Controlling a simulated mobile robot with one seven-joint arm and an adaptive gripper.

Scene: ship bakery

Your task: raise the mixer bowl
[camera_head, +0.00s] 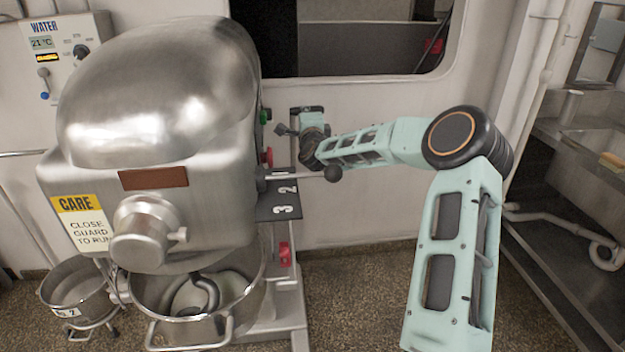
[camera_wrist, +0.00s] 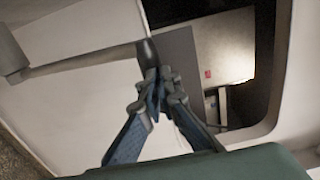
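The steel mixer (camera_head: 165,100) stands at the left in the head view. Its bowl (camera_head: 250,300) hangs low under the head, with a dough hook and pale dough inside. My gripper (camera_head: 283,130) is beside the mixer's right side, near the wall; its fingers are small and partly hidden there. In the wrist view, my fingertips (camera_wrist: 157,76) are drawn close together around the lower end of a dark grip (camera_wrist: 149,52). The grip sits at the end of a grey lever (camera_wrist: 85,62), whose hub is at the left. The lever is not clear in the head view.
A ball-knobbed lever (camera_head: 333,173) over a plate marked 2 and 3 (camera_head: 282,203) sticks out below my forearm. Green (camera_head: 264,116) and red (camera_head: 268,156) buttons are on the mixer's side. A spare bowl (camera_head: 75,290) stands left; a sink counter (camera_head: 580,140) is right.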

